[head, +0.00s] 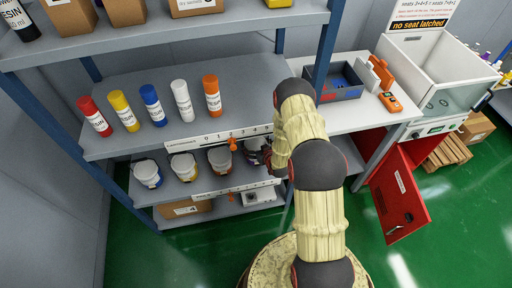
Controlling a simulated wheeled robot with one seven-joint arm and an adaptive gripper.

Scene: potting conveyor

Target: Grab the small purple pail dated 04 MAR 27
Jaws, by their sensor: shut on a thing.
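Small white pails with coloured parts stand in a row on the middle shelf: one with blue (148,174), one with yellow (184,167) and one with orange (220,159). A further pail (254,144) sits at the right end of the row, mostly hidden by my gripper (261,155). My gripper reaches in under the upper shelf edge and is shut on this pail. No date on any pail is readable from here.
A scale strip with an orange slider (233,145) runs along the shelf edge above the pails. Coloured bottles (151,105) stand on that shelf. A blue post (326,45) rises close beside my arm. A red door (398,190) hangs open at right.

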